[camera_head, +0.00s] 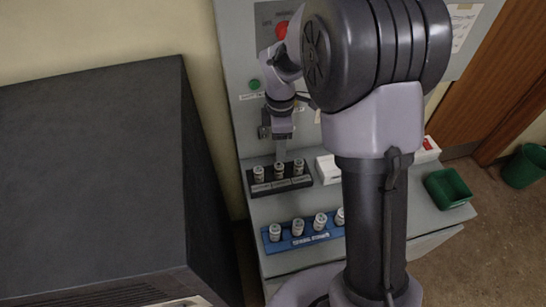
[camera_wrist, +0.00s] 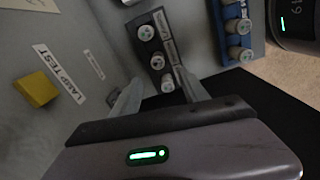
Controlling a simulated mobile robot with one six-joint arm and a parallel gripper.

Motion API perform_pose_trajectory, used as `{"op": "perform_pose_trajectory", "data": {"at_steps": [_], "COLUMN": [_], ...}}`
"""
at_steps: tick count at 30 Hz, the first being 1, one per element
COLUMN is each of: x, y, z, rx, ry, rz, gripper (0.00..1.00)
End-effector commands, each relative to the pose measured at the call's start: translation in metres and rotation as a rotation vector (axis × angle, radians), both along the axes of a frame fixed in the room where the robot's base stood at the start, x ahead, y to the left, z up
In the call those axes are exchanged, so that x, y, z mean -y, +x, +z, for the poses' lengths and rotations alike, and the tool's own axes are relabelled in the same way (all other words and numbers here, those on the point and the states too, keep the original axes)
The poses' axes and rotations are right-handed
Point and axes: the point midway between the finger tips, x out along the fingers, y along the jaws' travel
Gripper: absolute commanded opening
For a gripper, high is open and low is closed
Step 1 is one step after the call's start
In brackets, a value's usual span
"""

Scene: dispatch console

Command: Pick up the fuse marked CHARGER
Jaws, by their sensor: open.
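A black holder (camera_head: 296,184) with three pale cylindrical fuses stands on the console shelf. A blue holder (camera_head: 304,239) in front of it carries several more fuses. Their labels are too small to read, so I cannot tell which fuse is marked CHARGER. My gripper (camera_head: 281,156) is over the black holder, close above its middle fuse (camera_head: 279,170). In the wrist view my gripper (camera_wrist: 160,82) is open, its two fingers spread toward the near end of the black holder. The nearest fuse (camera_wrist: 167,87) appears between the fingers, with nothing gripped.
My arm hides part of the console and the blue holder's right end. A green bin (camera_head: 448,188) stands on the shelf's right. A large dark cabinet (camera_head: 95,170) is at left. A yellow button (camera_wrist: 36,91) sits beside a LAMP TEST label (camera_wrist: 60,75).

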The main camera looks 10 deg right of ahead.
Motion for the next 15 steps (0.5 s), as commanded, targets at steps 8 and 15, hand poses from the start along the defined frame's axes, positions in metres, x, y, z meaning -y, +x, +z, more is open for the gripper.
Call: {"op": "perform_pose_trajectory", "data": {"at_steps": [8,15], "x": [0.000,-0.002], "y": [0.000,0.000], "z": [-0.064,-0.096], "rx": [0.000,-0.001], "ry": [0.000,0.000], "rz": [-0.001,-0.003], "gripper": [0.52,0.52]}}
